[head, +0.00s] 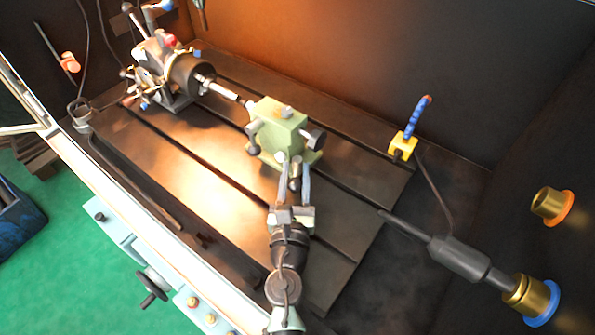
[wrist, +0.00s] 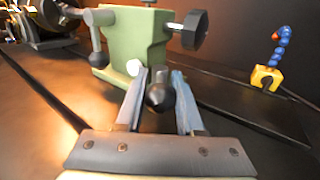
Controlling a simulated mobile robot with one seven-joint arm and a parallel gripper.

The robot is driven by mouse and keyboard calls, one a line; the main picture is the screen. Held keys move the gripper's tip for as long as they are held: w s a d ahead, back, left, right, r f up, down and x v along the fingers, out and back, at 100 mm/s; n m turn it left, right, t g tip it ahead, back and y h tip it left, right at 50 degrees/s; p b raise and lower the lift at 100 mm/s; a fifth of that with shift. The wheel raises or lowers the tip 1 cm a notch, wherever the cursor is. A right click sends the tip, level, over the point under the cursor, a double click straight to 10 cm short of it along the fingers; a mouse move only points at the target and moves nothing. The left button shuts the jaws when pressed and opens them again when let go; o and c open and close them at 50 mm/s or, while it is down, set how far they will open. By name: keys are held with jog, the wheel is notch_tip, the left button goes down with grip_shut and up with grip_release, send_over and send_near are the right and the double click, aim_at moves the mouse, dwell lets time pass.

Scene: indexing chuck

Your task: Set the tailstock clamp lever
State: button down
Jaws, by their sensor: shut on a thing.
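The tailstock is a pale green block (head: 277,128) on the slotted table, and it fills the top of the wrist view (wrist: 135,45). My gripper (head: 295,168) is at its near side, with its two grey-blue fingers on either side of a dark-knobbed lever (wrist: 160,95). The jaws are shut on this lever, though its far end is partly hidden by the knob. A second lever with a dark knob (wrist: 98,58) hangs at the tailstock's left side, apart from my fingers. A dark knob (head: 316,138) sticks out at the right.
The indexing chuck (head: 188,74) stands at the back left, with a shaft (head: 222,90) reaching toward the tailstock. A yellow block with a blue hose (head: 403,145) stands right of the tailstock. A dark nozzle-like tool (head: 460,258) lies at the right. The table's front left (head: 190,180) is clear.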

jog(key=shift+a+m+h, duration=0.25)
jog(key=shift+m+h, duration=0.35)
jog(key=shift+h, duration=0.4)
jog(key=c, duration=0.6)
grip_release()
jog(key=s, duration=0.4)
jog(key=s+a, duration=0.1)
jog(key=s, duration=0.3)
jog(key=s+a, duration=0.1)
jog(key=s, duration=0.3)
jog(key=shift+s+a+b, duration=0.2)
jog(key=shift+s+b, duration=0.1)
jog(key=shift+s, duration=0.05)
